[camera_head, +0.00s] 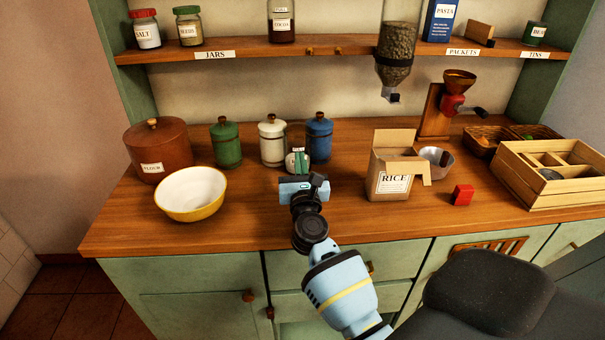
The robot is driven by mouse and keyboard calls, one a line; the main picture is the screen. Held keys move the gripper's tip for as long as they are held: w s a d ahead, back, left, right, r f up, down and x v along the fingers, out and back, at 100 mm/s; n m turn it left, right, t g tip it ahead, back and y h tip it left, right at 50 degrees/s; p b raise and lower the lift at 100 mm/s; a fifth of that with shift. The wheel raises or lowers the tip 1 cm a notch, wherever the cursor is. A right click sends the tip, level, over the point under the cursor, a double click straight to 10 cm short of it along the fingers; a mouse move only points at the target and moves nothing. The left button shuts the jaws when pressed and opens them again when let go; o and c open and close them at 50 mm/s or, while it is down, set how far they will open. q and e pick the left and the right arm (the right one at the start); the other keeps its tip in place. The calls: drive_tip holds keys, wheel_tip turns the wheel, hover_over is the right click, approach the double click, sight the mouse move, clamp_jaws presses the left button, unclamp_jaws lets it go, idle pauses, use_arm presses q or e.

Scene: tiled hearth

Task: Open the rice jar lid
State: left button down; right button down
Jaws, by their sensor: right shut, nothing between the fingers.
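The word RICE shows on a cardboard carton (392,160) on the counter, its top open and a flap hanging at the right. Three lidded canisters stand left of it: green (226,145), cream (272,142) and blue (319,139). All three lids are on; I can read no RICE label on them. My right gripper (298,173) reaches over the counter in front of the cream and blue canisters, shut and empty. A small white and green object (297,160) shows just beyond it; I cannot tell whether they touch. My left gripper is not in view.
A brown flour crock (157,150) and a yellow-rimmed bowl (191,192) stand at the left. A metal bowl (437,160), a red block (462,195), a grinder (450,105) and a wooden crate (550,188) are at the right. A shelf (240,54) runs above.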

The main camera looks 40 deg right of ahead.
sight(298, 141)
drive_tip(key=x, duration=0.3)
drive_tip(key=shift+w+d, duration=0.15)
drive_tip(key=shift+w, duration=0.05)
drive_tip(key=shift+r, duration=0.15)
